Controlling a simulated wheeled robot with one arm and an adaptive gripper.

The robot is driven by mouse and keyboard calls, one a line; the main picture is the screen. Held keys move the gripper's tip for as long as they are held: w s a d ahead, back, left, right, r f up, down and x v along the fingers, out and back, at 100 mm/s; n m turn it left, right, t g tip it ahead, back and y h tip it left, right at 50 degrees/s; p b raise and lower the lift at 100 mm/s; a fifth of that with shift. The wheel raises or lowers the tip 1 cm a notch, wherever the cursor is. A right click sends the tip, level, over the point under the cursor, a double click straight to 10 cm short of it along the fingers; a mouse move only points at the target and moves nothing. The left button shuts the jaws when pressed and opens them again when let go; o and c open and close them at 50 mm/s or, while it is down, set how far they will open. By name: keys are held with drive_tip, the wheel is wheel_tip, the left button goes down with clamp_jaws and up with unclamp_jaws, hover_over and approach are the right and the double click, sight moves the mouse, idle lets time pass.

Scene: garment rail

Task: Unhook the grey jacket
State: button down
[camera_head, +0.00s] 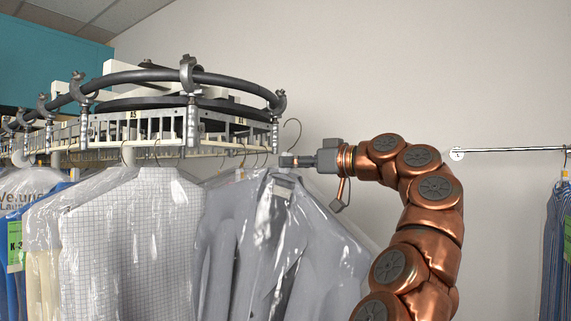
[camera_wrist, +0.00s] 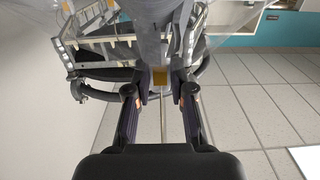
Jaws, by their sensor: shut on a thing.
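The grey jacket (camera_head: 275,245) hangs under clear plastic at the right end of the row of garments. My gripper (camera_head: 288,161) is shut on the jacket's hanger just above the collar. The wire hanger hook (camera_head: 293,133) sticks up above the fingers, and no rail shows inside its curve. It stands just right of the conveyor rail's end. In the wrist view, my two fingers (camera_wrist: 160,92) close on either side of a small yellow piece (camera_wrist: 160,77) and a thin wire (camera_wrist: 163,118). Grey cloth (camera_wrist: 161,35) shows beyond them.
The round conveyor rail (camera_head: 190,78) with its slotted rack (camera_head: 160,127) is close left of my gripper. A checked white garment (camera_head: 130,235) hangs beside the jacket. A straight wall rail (camera_head: 510,149) is at the right, with a blue garment (camera_head: 558,250) at its far end.

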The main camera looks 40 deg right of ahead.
drive_tip(key=p+v, duration=0.4)
drive_tip(key=v, duration=1.8)
drive_tip(key=shift+s+p, duration=0.2)
drive_tip(key=shift+p, duration=0.15)
idle(0.8)
drive_tip(key=shift+d+r, duration=0.1)
drive_tip(key=shift+r, duration=0.05)
